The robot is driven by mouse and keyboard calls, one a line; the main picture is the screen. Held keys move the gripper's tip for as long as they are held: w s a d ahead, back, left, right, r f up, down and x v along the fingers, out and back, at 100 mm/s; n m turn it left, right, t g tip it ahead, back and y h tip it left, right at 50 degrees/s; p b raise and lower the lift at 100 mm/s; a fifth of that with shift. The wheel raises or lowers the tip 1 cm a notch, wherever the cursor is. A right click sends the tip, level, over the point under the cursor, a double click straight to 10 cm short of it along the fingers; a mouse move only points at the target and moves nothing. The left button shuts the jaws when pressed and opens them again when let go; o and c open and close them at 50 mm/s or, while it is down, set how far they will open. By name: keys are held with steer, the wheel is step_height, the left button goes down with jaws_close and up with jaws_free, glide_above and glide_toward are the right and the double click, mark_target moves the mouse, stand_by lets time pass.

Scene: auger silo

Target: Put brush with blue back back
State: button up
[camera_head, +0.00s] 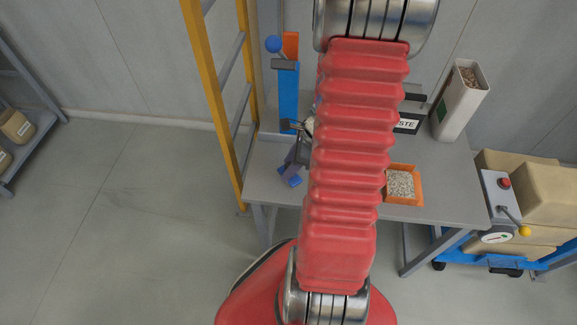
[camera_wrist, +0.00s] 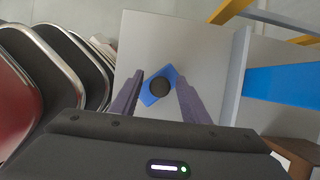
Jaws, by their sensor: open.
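The brush with blue back (camera_wrist: 151,98) lies on the grey table top (camera_wrist: 187,38), blue side up, with a dark round knob on it. In the head view its blue corners (camera_head: 295,182) show near the table's front left corner. My gripper (camera_wrist: 159,76) is open above it, one finger on each side of the brush. I cannot tell whether the fingers touch it. In the head view my red arm hides much of the table, and the gripper shows only partly at the arm's left.
A blue post (camera_head: 288,97) stands at the table's back left, beside a yellow ladder frame (camera_head: 212,95). An orange tray of pellets (camera_head: 389,198), a tall white container (camera_head: 456,113) and a partly hidden sign (camera_head: 407,123) are to the right. A control box (camera_head: 497,200) stands beyond the table's right edge.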

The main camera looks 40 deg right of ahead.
steer(key=v, duration=1.2)
stand_by(0.7)
steer(key=a+r+n+t+h, duration=0.1)
steer(key=a+r+n, duration=0.8)
steer(key=a+n, duration=0.4)
steer(key=a+r+n+t+h, duration=0.1)
steer(key=a+r+n, duration=0.7)
steer(key=a+n, duration=0.5)
steer(key=shift+a+r+n+h, duration=0.25)
steer(key=shift+r+n+h, duration=0.15)
steer(key=shift+n, duration=0.8)
steer(key=shift+s, duration=0.1)
